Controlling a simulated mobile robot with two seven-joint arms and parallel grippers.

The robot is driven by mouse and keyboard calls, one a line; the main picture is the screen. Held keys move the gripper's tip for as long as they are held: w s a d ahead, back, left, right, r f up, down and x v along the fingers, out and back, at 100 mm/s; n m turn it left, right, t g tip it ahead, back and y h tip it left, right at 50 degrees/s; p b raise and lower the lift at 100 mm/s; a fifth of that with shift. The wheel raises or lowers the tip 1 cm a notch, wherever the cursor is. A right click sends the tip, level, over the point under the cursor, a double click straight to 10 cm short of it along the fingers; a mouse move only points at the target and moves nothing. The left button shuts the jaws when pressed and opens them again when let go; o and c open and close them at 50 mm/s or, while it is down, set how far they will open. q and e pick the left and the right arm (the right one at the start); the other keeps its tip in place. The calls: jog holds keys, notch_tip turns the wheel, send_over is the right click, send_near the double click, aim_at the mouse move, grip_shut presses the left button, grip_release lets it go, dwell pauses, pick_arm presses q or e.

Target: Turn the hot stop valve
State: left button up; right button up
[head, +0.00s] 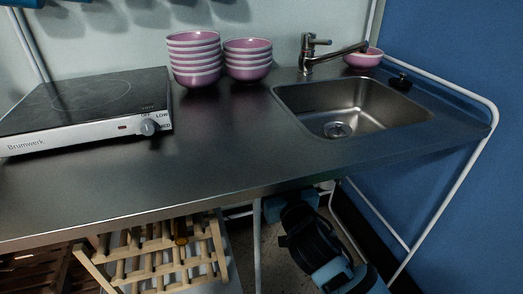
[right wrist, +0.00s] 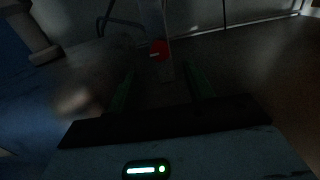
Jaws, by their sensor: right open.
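In the right wrist view a small round red knob (right wrist: 160,50) with a pale mark sits on a grey upright (right wrist: 167,71) under the counter; it looks like the stop valve's handle. My right gripper (right wrist: 160,76) is open, with one dark green finger to each side of the view's middle. The knob shows between and beyond the fingertips, and nothing is held. Whether a finger touches it I cannot tell. In the head view my right arm reaches under the counter, and the counter edge hides the valve. My left gripper is not in view.
The metal counter (head: 215,150) with its sink (head: 350,108) and tap (head: 308,52) lies above my right arm. A hob (head: 85,100) and pink bowls (head: 195,58) stand on it. A slatted wooden rack (head: 165,255) is below, left of my arm. A white tubular frame (head: 445,205) runs at right.

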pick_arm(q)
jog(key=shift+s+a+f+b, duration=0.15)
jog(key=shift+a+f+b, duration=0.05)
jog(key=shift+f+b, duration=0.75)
pick_arm(e)
jog(key=x, duration=0.7)
jog(key=shift+w, duration=0.2)
jog(key=shift+a, duration=0.1)
jog(key=c, duration=1)
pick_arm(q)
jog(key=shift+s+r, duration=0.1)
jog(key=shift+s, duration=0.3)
